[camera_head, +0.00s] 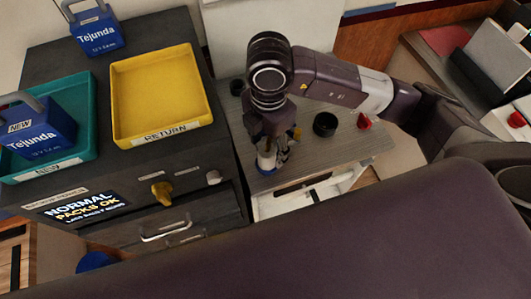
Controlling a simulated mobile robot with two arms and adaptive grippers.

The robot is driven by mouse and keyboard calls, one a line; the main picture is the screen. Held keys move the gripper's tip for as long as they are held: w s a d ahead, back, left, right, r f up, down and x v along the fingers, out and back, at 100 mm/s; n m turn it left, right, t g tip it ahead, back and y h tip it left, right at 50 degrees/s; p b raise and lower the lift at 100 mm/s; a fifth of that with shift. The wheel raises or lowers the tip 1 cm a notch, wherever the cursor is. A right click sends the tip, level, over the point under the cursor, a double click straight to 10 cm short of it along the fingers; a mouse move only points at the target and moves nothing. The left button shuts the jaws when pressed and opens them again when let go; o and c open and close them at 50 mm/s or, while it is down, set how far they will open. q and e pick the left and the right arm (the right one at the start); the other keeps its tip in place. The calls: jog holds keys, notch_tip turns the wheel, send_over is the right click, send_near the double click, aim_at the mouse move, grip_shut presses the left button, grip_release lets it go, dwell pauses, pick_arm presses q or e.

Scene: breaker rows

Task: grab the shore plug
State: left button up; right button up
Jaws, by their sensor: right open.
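My right gripper (273,150) points down over the front left of the grey side counter, next to the dark cabinet. It is open. A small pale piece with a blue band (266,160) shows right at its fingers. It may be the shore plug, but the gripper and wrist cover much of it. I cannot tell whether the fingers touch it. My left gripper is not in view.
The dark cabinet left of the gripper carries a yellow RETURN tray (120,100), a teal NEW tray (88,165) and blue packs. A yellow knob (162,191) juts from its front. A black round cup (325,124) and a red piece (363,121) stand on the counter (345,145).

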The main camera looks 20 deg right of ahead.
aim_at(265, 163)
jog(key=shift+s+f+p, duration=0.1)
jog(key=shift+f+p, duration=0.45)
jog(key=shift+f, duration=0.3)
jog(key=f, duration=0.1)
jog(key=f+p, duration=0.1)
jog(key=f, duration=0.1)
jog(key=shift+w+f, duration=0.3)
jog(key=shift+f, duration=0.25)
jog(key=shift+c, duration=0.7)
jog(key=c, duration=0.8)
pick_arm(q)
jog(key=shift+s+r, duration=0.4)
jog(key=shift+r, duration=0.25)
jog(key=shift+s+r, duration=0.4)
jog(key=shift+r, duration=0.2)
pick_arm(e)
grip_shut()
